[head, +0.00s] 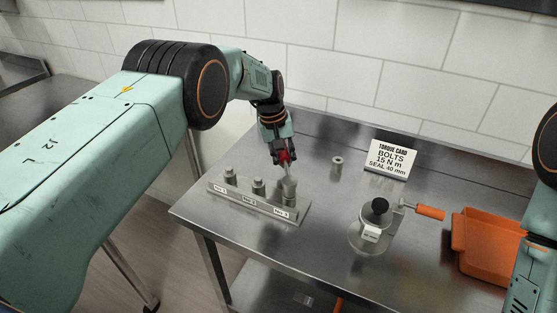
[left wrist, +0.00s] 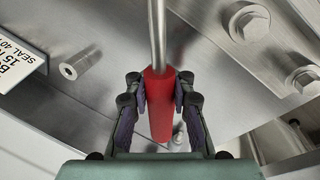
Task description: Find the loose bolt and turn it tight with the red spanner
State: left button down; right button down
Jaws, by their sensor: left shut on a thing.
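My left gripper (head: 284,158) is shut on the red handle of the spanner (left wrist: 160,110). The spanner's metal shaft runs from the handle down toward the rightmost bolt (head: 289,198) on the metal block (head: 246,203). The spanner's lower end overlaps that bolt; I cannot tell whether it is seated on it. The left bolt (head: 230,177) and middle bolt (head: 258,187) stand uncovered on the block, with labels in front. Two hex bolt heads also show in the left wrist view, one at upper right (left wrist: 248,22). My right gripper is not in view.
A torque card (head: 391,159) reading "BOLTS 15 N m" stands at the back. The front right of the block is clear.

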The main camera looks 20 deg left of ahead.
pick_arm(q)
jog(key=shift+d+r, duration=0.1)
jog(key=shift+d+p+v, duration=0.2)
jog(key=shift+p+v, duration=0.5)
jog(key=shift+v, duration=0.5)
jog(key=shift+w, duration=0.1)
jog(key=shift+s+a+n, duration=0.3)
jog(key=shift+a+n, duration=0.4)
jog(key=shift+n, duration=0.1)
jog(key=s+a+n, duration=0.1)
jog(key=s+n, duration=0.1)
jog(key=n, duration=0.1)
jog(key=s+a+n+t+y, duration=0.1)
jog(key=s+a+n, duration=0.1)
jog(key=n, duration=0.1)
jog(key=s+a+n, duration=0.1)
jog(key=s+n, duration=0.1)
jog(key=n, duration=0.1)
jog(key=shift+s+a+n+t+y, duration=0.3)
jog(key=shift+s+y, duration=0.05)
jog(key=shift+y, duration=0.05)
jog(key=s+n, duration=0.2)
jog(key=shift+s+a+n, duration=0.15)
jog(key=shift+n, duration=0.15)
jog(key=shift+s+d+n+y, duration=0.1)
jog(key=shift+s+n+y, duration=0.2)
jog(key=shift+s+n, duration=0.45)
jog(key=shift+s+d+n+y, duration=0.15)
jog(key=shift+s+n+y, duration=0.25)
jog(key=shift+n, duration=0.45)
